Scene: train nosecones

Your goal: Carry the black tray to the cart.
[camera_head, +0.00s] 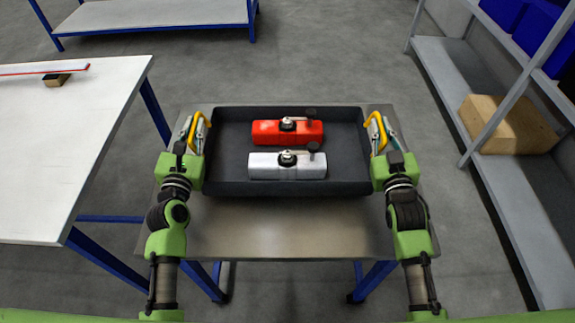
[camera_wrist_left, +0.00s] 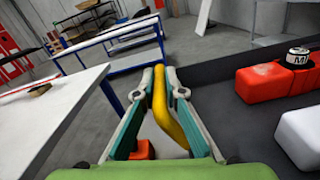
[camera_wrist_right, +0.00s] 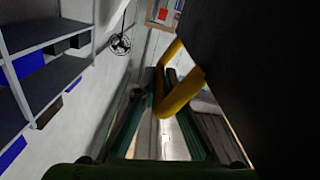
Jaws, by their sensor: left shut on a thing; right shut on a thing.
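The black tray (camera_head: 228,135) is over a metal-topped table in the head view; I cannot tell whether it rests on the top or is slightly raised. A red block-shaped part (camera_head: 262,132) and a white one (camera_head: 262,166) lie in it, each with a black-and-silver fitting on top. My left gripper (camera_head: 195,133) is shut on the tray's yellow left handle (camera_wrist_left: 162,105). My right gripper (camera_head: 379,134) is shut on the yellow right handle (camera_wrist_right: 178,95). The tray's dark side fills the right of the right wrist view. I cannot identify the cart for certain.
The metal-topped table (camera_head: 290,230) has blue legs. A white table (camera_head: 60,150) stands close on the left. A grey shelf (camera_head: 465,95) with a cardboard box (camera_head: 508,125) and blue bins (camera_head: 540,30) stands on the right. Open floor (camera_head: 330,60) lies beyond the tray.

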